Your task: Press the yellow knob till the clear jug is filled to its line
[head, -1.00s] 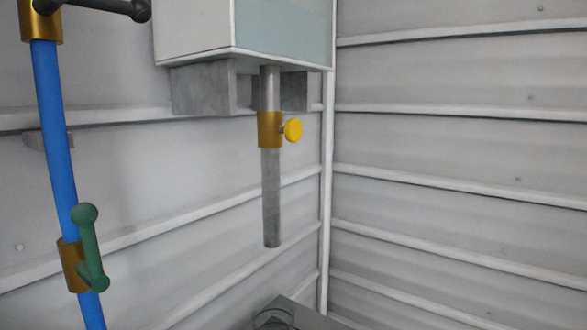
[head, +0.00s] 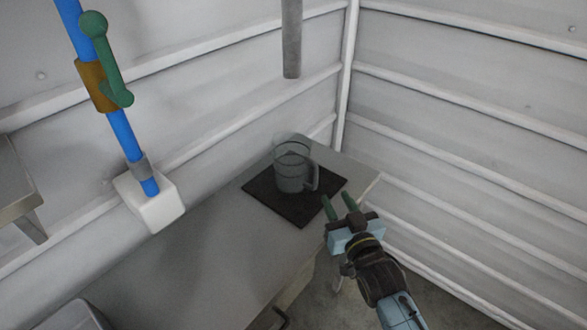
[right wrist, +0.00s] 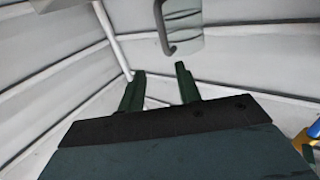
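The clear jug (head: 292,172) stands upright on a black mat (head: 300,212) on the bench, below the grey spout pipe (head: 291,40). Its handle faces right. A ring shows around its upper part; I cannot tell how full it is. My right gripper (head: 338,203) is open and empty, to the right of the jug and apart from it. In the right wrist view the two green fingers (right wrist: 159,70) are spread, with the jug (right wrist: 184,22) and its handle beyond them. The yellow knob is outside the current head view. My left gripper is not in view.
The grey bench (head: 200,265) is clear left of the mat. Ribbed walls close the corner behind.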

